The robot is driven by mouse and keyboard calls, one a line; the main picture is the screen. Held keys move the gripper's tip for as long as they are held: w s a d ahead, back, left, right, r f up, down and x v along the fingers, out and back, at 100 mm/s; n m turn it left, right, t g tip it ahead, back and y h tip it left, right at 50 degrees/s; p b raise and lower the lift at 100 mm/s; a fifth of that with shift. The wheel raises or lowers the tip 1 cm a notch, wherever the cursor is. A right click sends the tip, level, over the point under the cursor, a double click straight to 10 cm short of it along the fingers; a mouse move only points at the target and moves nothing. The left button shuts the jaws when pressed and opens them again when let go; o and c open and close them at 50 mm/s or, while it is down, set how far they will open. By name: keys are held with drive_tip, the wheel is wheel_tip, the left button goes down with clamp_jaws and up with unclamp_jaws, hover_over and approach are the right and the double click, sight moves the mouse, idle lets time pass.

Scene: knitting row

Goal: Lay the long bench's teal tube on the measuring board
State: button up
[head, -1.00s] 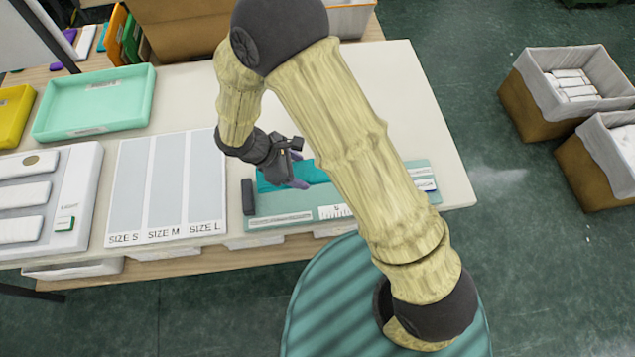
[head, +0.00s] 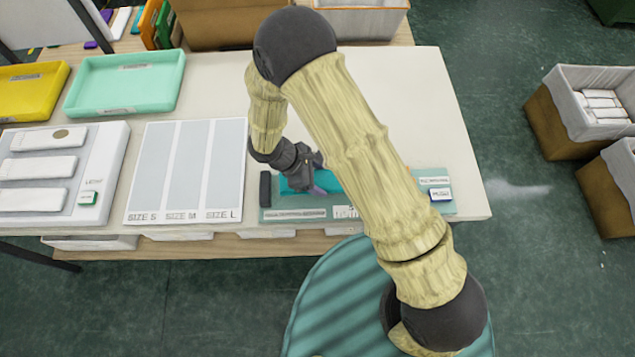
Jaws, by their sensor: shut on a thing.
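The teal tube (head: 291,184) is a flat, bright teal piece over the measuring board (head: 449,209), partly hidden by my gripper and arm. My gripper (head: 317,186) is shut on the tube, above the left half of the board. The board is a muted green slab with a dark block (head: 265,188) at its left end and a printed scale (head: 295,214) along its front. The tube's left end is close to the block, with a small gap. I cannot tell whether the tube rests on the board or is just above it.
Left of the board lies a sheet (head: 185,175) marked SIZE S, M and L, then a pale panel (head: 100,165) with white pieces. Mint (head: 125,85) and yellow (head: 30,92) trays stand behind. The bench top (head: 410,110) behind the board is clear. Lined bins (head: 575,130) stand on the floor right.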

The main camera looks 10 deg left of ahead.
drive_tip(key=shift+s+f, duration=0.1)
drive_tip(key=f, duration=0.1)
drive_tip(key=f+p, duration=0.1)
drive_tip(key=f, duration=0.1)
drive_tip(key=shift+s+a+f, duration=0.1)
drive_tip(key=shift+a+f, duration=0.1)
drive_tip(key=shift+f, duration=0.1)
drive_tip(key=shift+d+f, duration=0.1)
drive_tip(key=shift+f, duration=0.1)
drive_tip(key=shift+f, duration=0.15)
drive_tip(key=o, duration=1)
drive_tip(key=shift+r, duration=0.2)
